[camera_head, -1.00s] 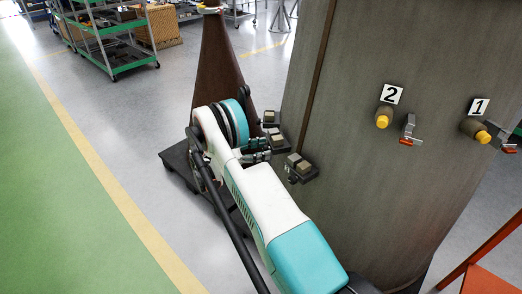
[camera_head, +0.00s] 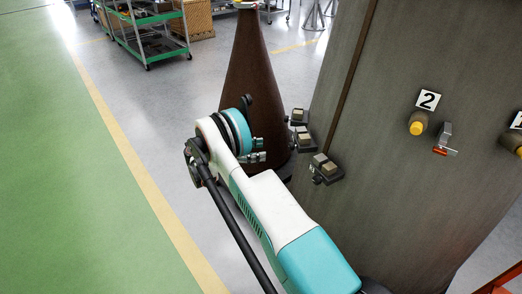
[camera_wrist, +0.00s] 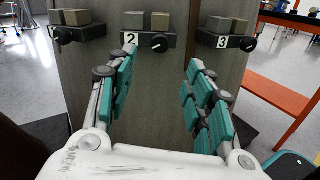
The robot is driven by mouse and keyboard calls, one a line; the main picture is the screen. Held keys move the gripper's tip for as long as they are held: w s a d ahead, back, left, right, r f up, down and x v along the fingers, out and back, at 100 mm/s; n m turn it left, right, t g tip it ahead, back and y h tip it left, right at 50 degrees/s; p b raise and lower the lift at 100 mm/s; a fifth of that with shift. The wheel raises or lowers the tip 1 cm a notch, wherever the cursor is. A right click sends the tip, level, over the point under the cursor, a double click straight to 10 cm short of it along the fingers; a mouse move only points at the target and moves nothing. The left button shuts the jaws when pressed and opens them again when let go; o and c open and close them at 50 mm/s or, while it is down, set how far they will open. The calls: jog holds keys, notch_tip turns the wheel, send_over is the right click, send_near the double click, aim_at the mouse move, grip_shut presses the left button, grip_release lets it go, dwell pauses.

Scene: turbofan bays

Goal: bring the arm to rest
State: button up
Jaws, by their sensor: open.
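My white and teal arm (camera_head: 285,212) reaches out from the bottom of the head view, beside the grey-brown bay housing. In the wrist view my gripper (camera_wrist: 158,80) is open, with its teal-padded fingers well apart and nothing between them. It faces the housing wall (camera_wrist: 150,110), with the small block holders just beyond the fingertips.
Several dark holders with blocks and black knobs stick out, including number 2 (camera_wrist: 150,40) and number 3 (camera_wrist: 225,40). A brown cone (camera_head: 248,75) stands behind the arm. Yellow-tipped fittings (camera_head: 418,122) are at right. An orange frame (camera_wrist: 280,95) stands right. Floor at left is clear.

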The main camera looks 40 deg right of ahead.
dwell(0.4)
notch_tip(320, 180, up, 13)
jog(key=w+t+y, duration=0.2)
jog(key=t, duration=0.3)
jog(key=s+a+r+m+t+y, duration=0.25)
jog(key=s+a+r+y, duration=0.2)
jog(key=r, duration=0.45)
jog(key=s+a+r+m+t+y, duration=0.1)
jog(key=s+a+m+t+y, duration=0.3)
jog(key=s+a, duration=0.6)
jog(key=s+a+m+t+y, duration=0.4)
jog(key=s+a, duration=0.7)
jog(key=s, duration=0.5)
jog(key=shift+s+a+r+y, duration=0.2)
jog(key=shift+a+r+y, duration=0.15)
jog(key=shift+y, duration=0.4)
jog(key=shift+d, duration=0.1)
jog(key=shift+c, duration=0.4)
